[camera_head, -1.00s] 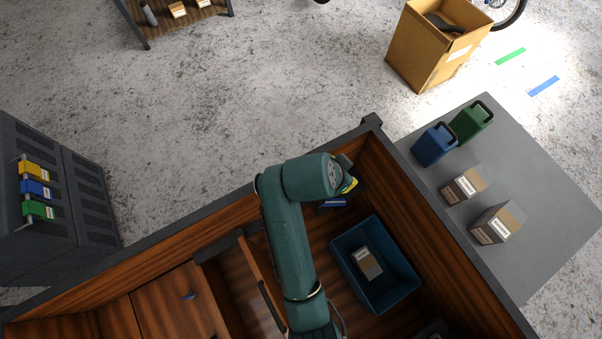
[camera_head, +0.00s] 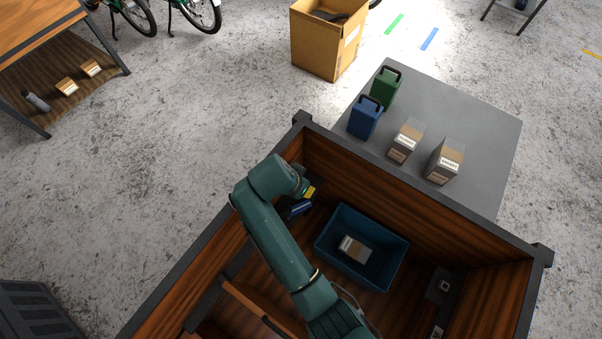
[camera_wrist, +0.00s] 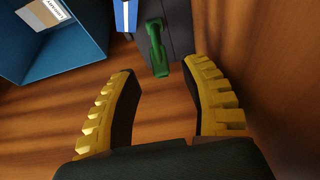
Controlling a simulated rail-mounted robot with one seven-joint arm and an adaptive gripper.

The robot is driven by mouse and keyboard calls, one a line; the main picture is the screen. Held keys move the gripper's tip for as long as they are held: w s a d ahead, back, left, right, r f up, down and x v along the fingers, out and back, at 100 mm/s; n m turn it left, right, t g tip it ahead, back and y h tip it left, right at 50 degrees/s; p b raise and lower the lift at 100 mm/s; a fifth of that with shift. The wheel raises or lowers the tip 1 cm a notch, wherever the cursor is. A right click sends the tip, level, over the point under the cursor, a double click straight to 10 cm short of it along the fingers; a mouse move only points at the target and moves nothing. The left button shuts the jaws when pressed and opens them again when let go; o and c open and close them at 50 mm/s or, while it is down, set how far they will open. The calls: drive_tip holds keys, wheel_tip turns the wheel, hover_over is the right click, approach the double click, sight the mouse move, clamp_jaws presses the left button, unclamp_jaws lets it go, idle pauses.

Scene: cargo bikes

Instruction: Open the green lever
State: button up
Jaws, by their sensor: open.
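The green lever (camera_wrist: 157,48) shows in the wrist view at top centre, on the side of a small dark grey box (camera_wrist: 180,22). A blue part (camera_wrist: 125,15) with a white stripe sits just left of it. My gripper (camera_wrist: 162,70) is open, its yellow ridged fingers spread either side of the lever's lower end in the picture. Nothing is between the fingertips, and I cannot tell whether they touch the lever. In the head view, my gripper (camera_head: 309,192) is down inside the wooden cargo box (camera_head: 395,200), mostly hidden by my arm. The green lever is hidden there.
A blue bin (camera_head: 325,248) holding a small carton (camera_head: 354,248) stands close to my gripper. Wooden walls surround it. A grey table (camera_head: 485,135) outside bears blue and green canisters (camera_head: 365,118) and two cartons.

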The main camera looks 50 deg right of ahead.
drive_tip(key=shift+x, duration=1.15)
drive_tip(key=shift+a, duration=0.1)
clamp_jaws()
